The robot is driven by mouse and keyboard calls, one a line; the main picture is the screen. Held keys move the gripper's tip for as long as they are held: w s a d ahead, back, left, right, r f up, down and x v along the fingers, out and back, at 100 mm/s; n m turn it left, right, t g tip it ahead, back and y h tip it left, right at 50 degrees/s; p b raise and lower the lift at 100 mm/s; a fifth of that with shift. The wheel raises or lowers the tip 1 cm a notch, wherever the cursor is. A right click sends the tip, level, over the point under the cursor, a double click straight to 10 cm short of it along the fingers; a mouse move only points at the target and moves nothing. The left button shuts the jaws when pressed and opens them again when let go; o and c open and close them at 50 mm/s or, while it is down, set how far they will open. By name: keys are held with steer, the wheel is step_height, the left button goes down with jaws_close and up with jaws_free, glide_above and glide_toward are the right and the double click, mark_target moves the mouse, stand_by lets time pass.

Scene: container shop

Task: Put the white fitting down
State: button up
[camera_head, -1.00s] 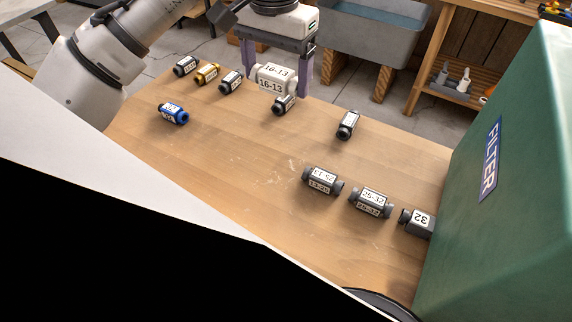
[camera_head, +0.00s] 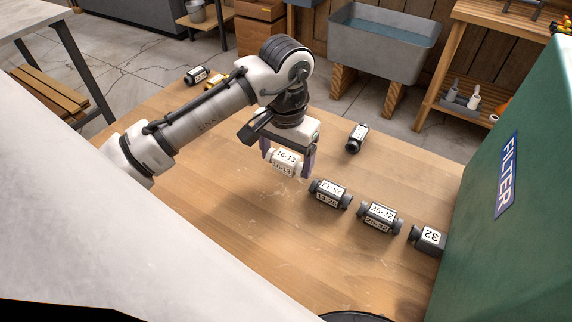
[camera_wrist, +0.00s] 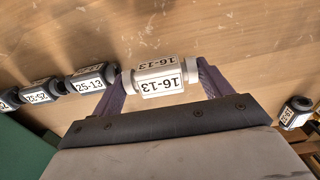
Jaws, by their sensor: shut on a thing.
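The white fitting (camera_head: 284,162), labelled 16-13, is held between the purple fingers of my gripper (camera_head: 289,164). It also shows in the wrist view (camera_wrist: 160,78), gripped at its two ends, with my gripper (camera_wrist: 160,82) shut on it. In the head view it is near the middle of the wooden table (camera_head: 250,235), just left of a grey fitting labelled 25-13 (camera_head: 330,194). I cannot tell whether its underside touches the table.
Grey fittings labelled 25-32 (camera_head: 379,217) and 32 (camera_head: 428,239) continue the row toward the green filter box (camera_head: 510,170). Another dark fitting (camera_head: 357,137) lies behind the row. A dark fitting (camera_head: 196,76) and a yellow one (camera_head: 217,80) lie at the far left.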

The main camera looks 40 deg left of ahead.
mark_target(286, 167)
steer(key=shift+f, duration=1.45)
steer(key=shift+f, duration=0.15)
steer(key=o, duration=0.7)
step_height(286, 167, up, 12)
steer(key=shift+r, duration=0.2)
